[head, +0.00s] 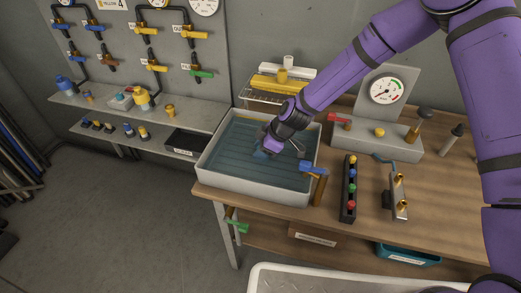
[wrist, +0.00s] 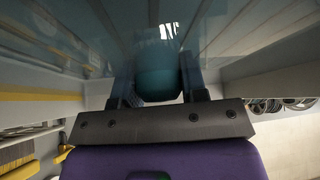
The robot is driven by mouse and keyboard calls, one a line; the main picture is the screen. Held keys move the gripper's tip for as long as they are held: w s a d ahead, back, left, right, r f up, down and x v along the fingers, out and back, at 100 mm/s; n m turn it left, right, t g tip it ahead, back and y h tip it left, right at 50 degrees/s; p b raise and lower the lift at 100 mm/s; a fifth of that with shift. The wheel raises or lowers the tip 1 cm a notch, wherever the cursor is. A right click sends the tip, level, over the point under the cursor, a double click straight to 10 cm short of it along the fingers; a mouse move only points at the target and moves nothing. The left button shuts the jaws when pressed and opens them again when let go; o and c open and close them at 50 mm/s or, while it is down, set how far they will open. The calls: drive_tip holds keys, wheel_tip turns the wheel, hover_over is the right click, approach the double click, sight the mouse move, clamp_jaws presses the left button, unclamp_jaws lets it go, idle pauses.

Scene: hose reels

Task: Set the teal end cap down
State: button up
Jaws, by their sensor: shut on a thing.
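The teal end cap (wrist: 157,78) sits between the two fingers of my gripper (wrist: 158,92) in the wrist view, and the gripper is shut on it. In the head view my gripper (head: 264,150) reaches down inside the grey tub (head: 254,187), which has a dark blue-green ribbed inside. The cap is hard to make out there, mostly hidden by the gripper and wrist. I cannot tell whether the cap touches the bottom of the tub.
A gauge stand (head: 387,92) is behind. Shelves (head: 190,113) hold fittings at left.

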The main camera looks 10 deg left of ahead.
drive_tip(key=shift+f, duration=0.15)
drive_tip(key=o, duration=0.9)
drive_tip(key=v, duration=1.2)
drive_tip(key=shift+r, duration=0.2)
